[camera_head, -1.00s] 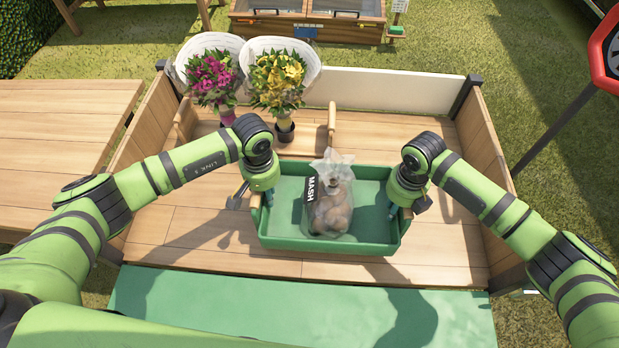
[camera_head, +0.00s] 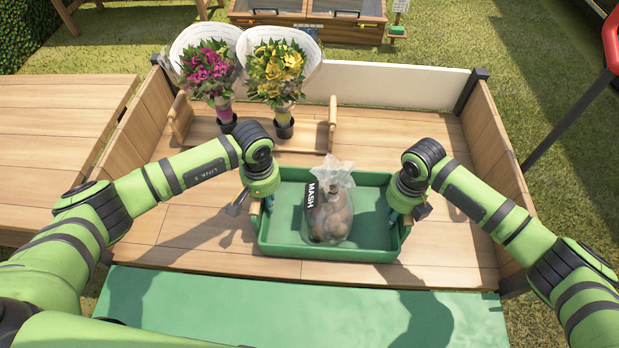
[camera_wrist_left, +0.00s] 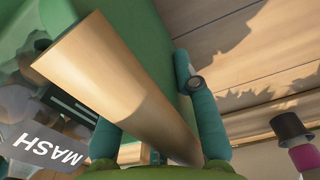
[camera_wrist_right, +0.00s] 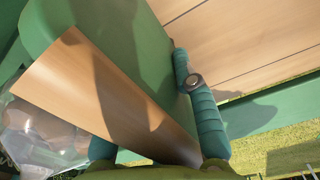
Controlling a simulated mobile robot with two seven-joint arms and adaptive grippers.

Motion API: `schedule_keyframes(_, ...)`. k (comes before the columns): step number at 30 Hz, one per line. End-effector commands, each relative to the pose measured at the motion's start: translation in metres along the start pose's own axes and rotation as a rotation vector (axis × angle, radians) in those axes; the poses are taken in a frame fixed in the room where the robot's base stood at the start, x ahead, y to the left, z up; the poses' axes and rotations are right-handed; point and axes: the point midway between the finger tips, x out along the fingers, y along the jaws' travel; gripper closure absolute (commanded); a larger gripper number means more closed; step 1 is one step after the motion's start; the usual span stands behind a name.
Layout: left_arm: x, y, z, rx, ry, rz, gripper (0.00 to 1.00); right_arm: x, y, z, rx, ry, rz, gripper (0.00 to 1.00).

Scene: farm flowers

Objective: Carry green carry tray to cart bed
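The green carry tray (camera_head: 330,252) is over the front middle of the wooden cart bed (camera_head: 200,225). It looks level, but I cannot tell whether its underside touches the boards. A clear bag of brown lumps with a black MASH label (camera_head: 330,212) stands inside it. My left gripper (camera_head: 262,208) is at the tray's left end, its fingers on both sides of the wooden handle (camera_wrist_left: 120,90). My right gripper (camera_head: 398,212) is at the right end, its fingers likewise around the other wooden handle (camera_wrist_right: 110,95). Both look shut on the handles, though the contact is partly hidden.
Behind the tray, a wooden carrier (camera_head: 322,145) holds a pink bouquet (camera_head: 207,70) and a yellow bouquet (camera_head: 276,72). The cart has wooden sides (camera_head: 492,145) and a white back board (camera_head: 400,88). Bed boards are clear left and right of the tray.

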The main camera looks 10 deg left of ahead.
Motion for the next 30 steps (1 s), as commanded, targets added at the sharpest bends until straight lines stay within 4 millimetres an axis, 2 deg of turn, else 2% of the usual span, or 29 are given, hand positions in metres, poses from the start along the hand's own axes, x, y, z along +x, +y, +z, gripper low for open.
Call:
schedule_keyframes(1,0.0,-0.001,0.0,-0.001,0.001,-0.001,0.55,0.0,-0.001,0.0,0.001,0.0,-0.001,0.55)
schedule_keyframes(2,-0.001,-0.001,0.0,-0.001,0.0,-0.001,0.47,-0.001,-0.001,0.0,0.001,0.0,-0.001,0.47)
schedule_keyframes(14,-0.005,0.0,-0.001,0.0,0.002,0.0,0.47,-0.001,0.0,0.0,0.0,0.0,0.0,0.47)
schedule_keyframes(17,-0.018,0.0,-0.001,0.002,0.004,0.0,0.47,-0.001,0.0,0.0,0.0,0.0,0.0,0.47)
schedule_keyframes(24,-0.068,-0.001,-0.002,0.001,0.006,-0.001,0.47,-0.001,0.0,0.0,0.0,0.0,0.0,0.47)
schedule_keyframes(30,-0.104,-0.001,-0.001,0.0,0.004,-0.001,0.47,-0.001,0.0,0.0,0.0,0.0,0.0,0.47)
